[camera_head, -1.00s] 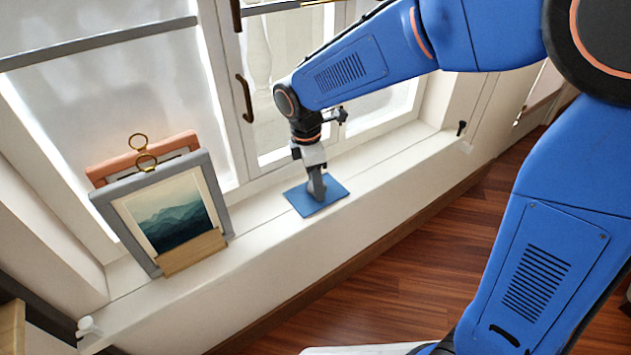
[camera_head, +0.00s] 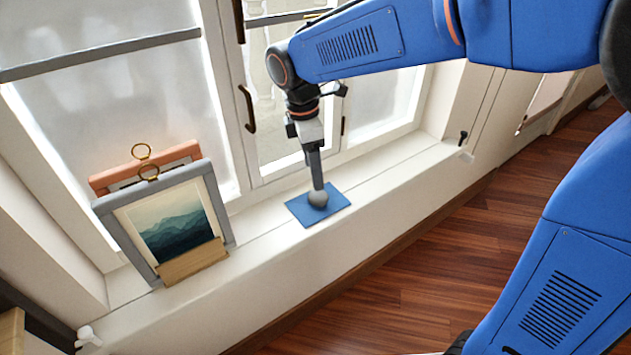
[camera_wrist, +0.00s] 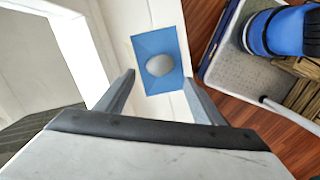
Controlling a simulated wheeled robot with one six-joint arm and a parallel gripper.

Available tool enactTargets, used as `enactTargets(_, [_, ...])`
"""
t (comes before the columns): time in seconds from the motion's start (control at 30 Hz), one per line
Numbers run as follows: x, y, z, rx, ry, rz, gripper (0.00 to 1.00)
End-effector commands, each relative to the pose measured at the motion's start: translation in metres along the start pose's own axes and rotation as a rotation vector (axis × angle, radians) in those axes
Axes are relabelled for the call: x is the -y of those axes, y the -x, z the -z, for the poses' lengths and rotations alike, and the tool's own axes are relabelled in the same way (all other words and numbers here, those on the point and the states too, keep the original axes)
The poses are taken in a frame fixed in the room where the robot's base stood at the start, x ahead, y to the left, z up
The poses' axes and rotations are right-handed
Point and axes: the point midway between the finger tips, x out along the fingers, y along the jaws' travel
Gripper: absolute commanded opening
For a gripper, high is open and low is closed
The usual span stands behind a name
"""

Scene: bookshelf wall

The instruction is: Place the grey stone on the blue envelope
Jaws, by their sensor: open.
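The grey stone (camera_head: 318,199) rests on the blue envelope (camera_head: 336,207), which lies flat on the white window sill. In the wrist view the rounded stone (camera_wrist: 159,65) sits near the middle of the envelope (camera_wrist: 148,43), with blue showing all around it. My gripper (camera_head: 317,180) is just above the stone in the head view. In the wrist view its two fingers (camera_wrist: 160,84) are spread wide, with nothing between them but the view down to the stone and envelope.
Two picture frames, one grey (camera_head: 217,200) and one salmon (camera_head: 110,179), lean near the window at the sill's left end. Window handles (camera_head: 246,108) are behind my arm. The sill (camera_head: 265,235) is bare between frames and envelope. Wooden floor (camera_head: 420,255) lies below.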

Motion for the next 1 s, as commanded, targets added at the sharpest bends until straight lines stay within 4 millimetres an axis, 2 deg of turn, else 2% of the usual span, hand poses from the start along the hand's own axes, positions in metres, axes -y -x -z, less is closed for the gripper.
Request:
enactTargets(0.1, [0.0,0.018,0.0,-0.001,0.0,-0.002,0.62])
enactTargets(0.23, [0.0,0.029,0.0,-0.001,0.0,-0.001,0.62])
enactTargets(0.53, [0.001,0.035,-0.001,0.0,-0.003,0.0,0.62])
enactTargets(0.63, [0.004,0.036,-0.009,-0.006,-0.035,-0.006,0.62])
enactTargets(0.77, [0.019,0.04,-0.041,-0.028,-0.166,-0.028,0.62])
enactTargets(1.0, [0.07,0.043,-0.116,-0.097,-0.55,-0.086,0.62])
